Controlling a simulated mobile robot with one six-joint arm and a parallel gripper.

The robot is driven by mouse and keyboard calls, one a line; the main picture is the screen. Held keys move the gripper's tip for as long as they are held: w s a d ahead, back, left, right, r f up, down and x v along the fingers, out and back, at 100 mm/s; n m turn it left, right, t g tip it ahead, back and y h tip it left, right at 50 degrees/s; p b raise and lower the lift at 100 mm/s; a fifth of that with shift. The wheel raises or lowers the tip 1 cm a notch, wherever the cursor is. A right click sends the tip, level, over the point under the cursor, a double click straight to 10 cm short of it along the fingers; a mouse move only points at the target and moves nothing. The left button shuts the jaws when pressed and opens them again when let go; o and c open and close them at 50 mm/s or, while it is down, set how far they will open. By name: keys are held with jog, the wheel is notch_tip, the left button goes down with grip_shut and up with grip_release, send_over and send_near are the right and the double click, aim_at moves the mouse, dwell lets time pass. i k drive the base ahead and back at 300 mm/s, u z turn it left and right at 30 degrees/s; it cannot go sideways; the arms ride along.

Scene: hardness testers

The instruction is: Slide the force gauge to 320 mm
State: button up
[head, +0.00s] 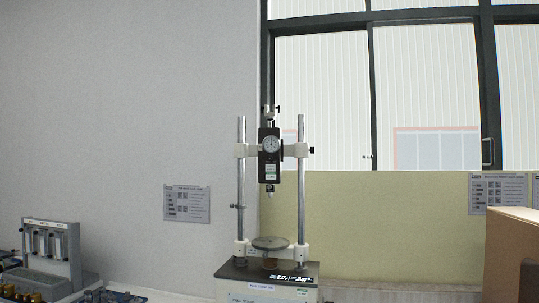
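The force gauge (269,157) is a dark box with a round white dial and a pale green label. It sits on a white crosshead (289,150) between two upright metal posts (301,190), in the upper part of the test stand. A short tip points down from it, well above a round plate (270,242) on the stand's base (265,286). A small clamp (238,206) is on the left post. No height scale or reading is legible. My gripper is not in view.
A grey device with several white tubes (50,243) stands at the lower left, with small parts before it. A cardboard box (511,255) is at the lower right. Behind are a wall, a yellowish panel (400,220) and a window. The space around the posts looks clear.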

aim_at(270, 171)
jog(key=k, duration=0.65)
jog(key=u, duration=0.35)
jog(key=i, duration=0.55)
jog(key=u, duration=0.9)
jog(key=i, duration=1.25)
jog(key=u, duration=0.15)
